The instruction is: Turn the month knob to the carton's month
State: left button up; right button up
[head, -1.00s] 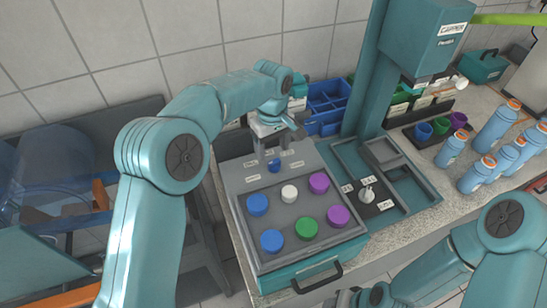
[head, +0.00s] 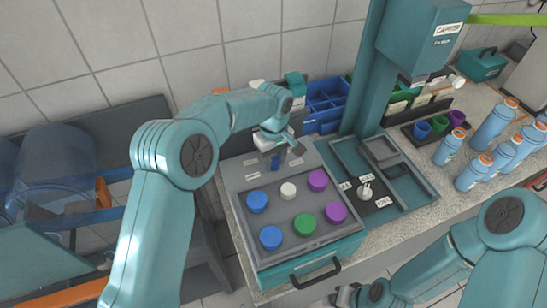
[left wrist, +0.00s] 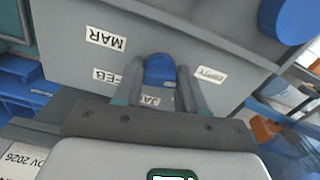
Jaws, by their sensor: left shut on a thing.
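The blue month knob (head: 275,163) sits on the sloped grey panel (head: 238,172) at the back of a teal box. My left gripper (head: 284,153) is at the knob. In the left wrist view, its two fingers (left wrist: 160,90) stand on either side of the knob (left wrist: 160,70), shut on it. Labels MAR (left wrist: 106,39), FEB (left wrist: 131,76) and a partly covered JAN show upside down around it. A label (left wrist: 22,158) at the lower left reads "OV 2026", its start cut off. My right gripper (head: 345,296) is low at the bottom edge, its fingers unclear.
Several blue, white, green and purple caps (head: 305,225) sit on the box tray in front of the panel. A teal capper column (head: 372,90) stands to the right, with a small white knob (head: 366,193) before it. Orange-topped bottles (head: 473,174) stand at the right.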

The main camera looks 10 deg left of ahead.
pick_arm(q)
jog(key=shift+a+m, duration=0.1)
jog(key=shift+m, duration=0.2)
jog(key=m+b, duration=0.1)
jog(key=m, duration=0.1)
jog(key=shift+w+m, duration=0.1)
jog(key=shift+m, duration=0.3)
jog(key=m, duration=0.5)
jog(key=shift+m+b, duration=0.3)
jog(key=shift+b, duration=0.1)
jog(key=m, duration=0.5)
jog(key=shift+r, duration=0.1)
jog(key=m, duration=0.5)
jog(key=shift+m, duration=0.3)
jog(key=o, duration=1.1)
jog(key=shift+c, duration=0.2)
